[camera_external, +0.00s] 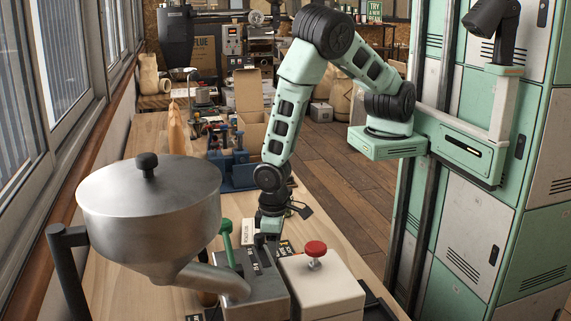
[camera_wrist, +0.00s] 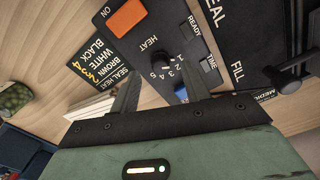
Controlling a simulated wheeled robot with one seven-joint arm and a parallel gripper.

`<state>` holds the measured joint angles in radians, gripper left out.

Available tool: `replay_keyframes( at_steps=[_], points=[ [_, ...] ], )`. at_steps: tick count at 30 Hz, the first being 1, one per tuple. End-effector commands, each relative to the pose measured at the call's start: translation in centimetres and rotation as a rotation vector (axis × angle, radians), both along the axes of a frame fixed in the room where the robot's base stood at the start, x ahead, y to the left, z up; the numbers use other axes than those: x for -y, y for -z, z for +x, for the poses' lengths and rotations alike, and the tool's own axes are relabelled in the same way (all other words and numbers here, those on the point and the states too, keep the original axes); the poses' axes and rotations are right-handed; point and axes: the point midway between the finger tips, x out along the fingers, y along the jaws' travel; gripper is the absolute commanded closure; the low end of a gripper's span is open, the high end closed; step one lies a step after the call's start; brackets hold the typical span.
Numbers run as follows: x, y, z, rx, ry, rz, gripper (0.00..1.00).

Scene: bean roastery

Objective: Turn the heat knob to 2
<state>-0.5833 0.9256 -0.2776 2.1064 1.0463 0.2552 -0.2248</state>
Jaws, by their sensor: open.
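The heat knob (camera_wrist: 160,60) is a small dark dial on the black panel (camera_wrist: 142,28), below the word HEAT. My gripper (camera_wrist: 158,76) is open, with one finger to the left of the knob and one to the right, both slightly nearer the camera side. I see no finger clearly touching the knob. In the external view my gripper (camera_external: 268,238) points down over the grey sealer box (camera_external: 262,290), and the knob is hidden.
An orange ON switch (camera_wrist: 127,17) lies up-left of the knob. A black knob (camera_wrist: 284,82) sits at the right near FILL. A metal hopper (camera_external: 150,215) and green lever (camera_external: 226,242) stand left; a red knob (camera_external: 315,249) tops the cream box (camera_external: 325,287) at right.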

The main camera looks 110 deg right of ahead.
Motion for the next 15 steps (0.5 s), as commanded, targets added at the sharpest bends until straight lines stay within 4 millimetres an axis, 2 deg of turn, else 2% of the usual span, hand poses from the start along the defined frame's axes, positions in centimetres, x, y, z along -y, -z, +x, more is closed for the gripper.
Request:
replay_keyframes(
  at_steps=[1, 6, 15],
  points=[
    [0.1, 0.7, 0.0, 0.000, 0.002, -0.001, 0.54],
    [0.0, 2.1, 0.0, 0.000, 0.000, 0.000, 0.54],
    [0.0, 2.4, 0.0, 0.001, -0.001, 0.001, 0.54]
  ],
)
